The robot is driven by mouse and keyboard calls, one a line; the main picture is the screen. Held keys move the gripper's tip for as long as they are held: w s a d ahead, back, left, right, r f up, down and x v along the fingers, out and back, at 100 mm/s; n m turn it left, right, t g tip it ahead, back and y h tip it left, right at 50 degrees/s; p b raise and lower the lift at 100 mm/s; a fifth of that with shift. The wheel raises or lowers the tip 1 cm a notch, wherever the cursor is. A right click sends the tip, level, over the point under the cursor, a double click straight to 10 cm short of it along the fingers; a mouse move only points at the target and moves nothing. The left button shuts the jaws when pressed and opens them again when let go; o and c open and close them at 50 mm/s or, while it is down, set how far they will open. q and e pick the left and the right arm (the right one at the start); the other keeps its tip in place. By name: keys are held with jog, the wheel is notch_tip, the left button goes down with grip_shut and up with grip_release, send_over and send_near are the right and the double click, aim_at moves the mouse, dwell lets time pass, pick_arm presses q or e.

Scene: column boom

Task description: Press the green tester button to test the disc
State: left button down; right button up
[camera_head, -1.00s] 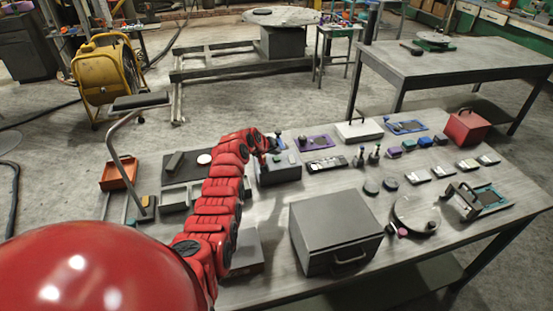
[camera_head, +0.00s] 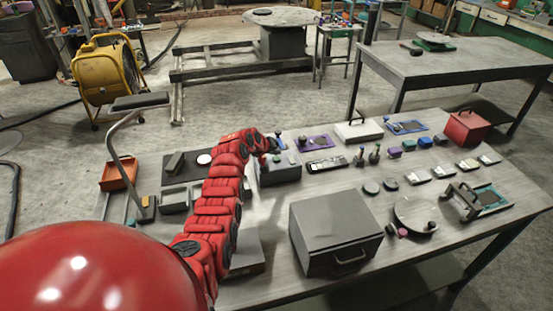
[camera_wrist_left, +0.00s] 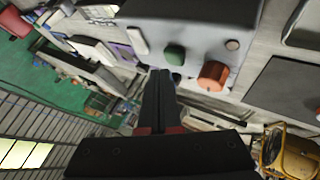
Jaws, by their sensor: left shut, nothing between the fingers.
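The tester is a grey box (camera_head: 280,174) on the table, just beyond the end of my red left arm. In the left wrist view its face (camera_wrist_left: 195,25) carries a green button (camera_wrist_left: 174,55), an orange-red knob (camera_wrist_left: 212,76) and a small grey-brown round part (camera_wrist_left: 232,45). My left gripper (camera_wrist_left: 160,74) is shut and empty, its dark fingertips just below and left of the green button in that view. I cannot tell whether they touch it. In the head view the gripper (camera_head: 271,143) is small above the tester. A white disc (camera_head: 204,159) lies on a dark plate left of my arm.
A large grey box with a handle (camera_head: 335,226) stands right of my arm. A purple tray (camera_head: 316,142), a dark multi-button strip (camera_head: 327,164) and several small discs lie farther right. An orange bin (camera_head: 118,172) is at the left.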

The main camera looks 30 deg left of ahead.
aim_at(276, 160)
dwell(0.4)
pick_arm(q)
jog(key=shift+f+b, duration=0.45)
jog(key=shift+b, duration=0.05)
jog(key=shift+f+b, duration=0.45)
dwell(0.6)
jog(key=shift+r, duration=0.15)
jog(key=shift+r+p, duration=0.3)
jog(key=shift+r, duration=0.45)
jog(key=shift+r, duration=0.1)
notch_tip(276, 160, up, 2)
jog(key=shift+r+p, duration=0.15)
jog(key=shift+p, duration=0.25)
jog(key=shift+r+p, duration=0.3)
jog(key=shift+r, duration=1)
